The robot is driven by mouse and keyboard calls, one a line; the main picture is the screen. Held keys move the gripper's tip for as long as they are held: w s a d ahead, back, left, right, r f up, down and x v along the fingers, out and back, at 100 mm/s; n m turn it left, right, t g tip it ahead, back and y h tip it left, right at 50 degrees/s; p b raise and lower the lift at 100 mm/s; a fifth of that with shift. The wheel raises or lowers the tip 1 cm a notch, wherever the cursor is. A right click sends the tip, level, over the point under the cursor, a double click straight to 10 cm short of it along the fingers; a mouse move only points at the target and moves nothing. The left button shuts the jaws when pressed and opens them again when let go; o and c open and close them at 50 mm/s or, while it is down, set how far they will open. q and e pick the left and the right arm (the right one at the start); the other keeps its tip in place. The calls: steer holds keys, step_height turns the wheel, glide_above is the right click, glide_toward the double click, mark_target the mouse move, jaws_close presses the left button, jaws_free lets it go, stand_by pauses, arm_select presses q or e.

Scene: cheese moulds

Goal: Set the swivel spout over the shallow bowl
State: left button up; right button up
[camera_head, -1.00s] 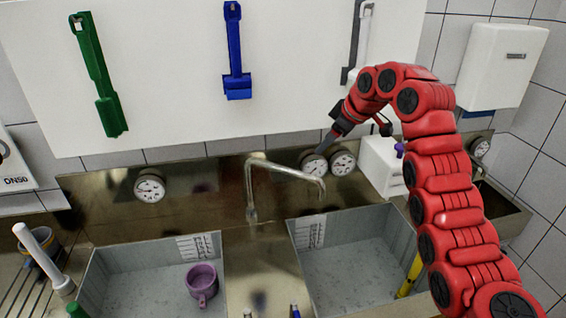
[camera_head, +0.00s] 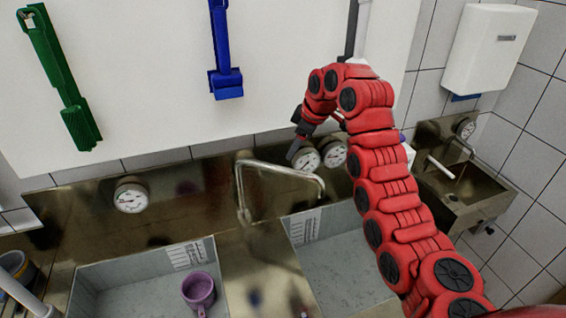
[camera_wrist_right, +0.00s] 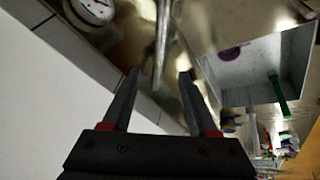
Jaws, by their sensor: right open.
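The steel swivel spout (camera_head: 275,168) rises between two sink bowls and bends right, its outlet over the near-back part of the right bowl (camera_head: 345,250). The left bowl (camera_head: 120,272) holds a purple mug (camera_head: 199,290). I cannot tell which bowl is the shallow one. My right gripper (camera_head: 293,152) is at the spout's horizontal arm, fingers pointing down and left. In the right wrist view its open fingers (camera_wrist_right: 160,75) have the spout (camera_wrist_right: 162,35) in line with the gap between them; I cannot tell whether it lies between them. My left gripper is not in view.
Dial gauges (camera_head: 131,197) sit on the steel back panel behind the spout, with two more close behind my right gripper. A green brush (camera_head: 75,120) and a blue tool (camera_head: 225,80) hang on the white board above. A small steel sink (camera_head: 470,190) is at the right.

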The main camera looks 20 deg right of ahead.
mark_target(282, 168)
steer(key=x, duration=0.6)
steer(key=shift+w+a+f+b, duration=0.1)
steer(key=shift+a+f+b, duration=0.05)
steer(key=shift+f+b, duration=0.2)
steer(key=shift+w+a+f+b, duration=0.15)
steer(key=shift+w+f+b, duration=0.15)
steer(key=shift+f+b, duration=0.25)
steer(key=shift+w+f+p, duration=0.1)
steer(key=shift+f+p, duration=0.05)
steer(key=shift+p, duration=0.3)
steer(key=shift+w+a+f+p, duration=0.1)
steer(key=shift+w+f+p, duration=0.15)
steer(key=shift+f, duration=0.2)
steer(key=shift+w+a+f, duration=0.1)
steer(key=shift+w+f, duration=0.1)
steer(key=shift+f, duration=0.45)
jaws_close()
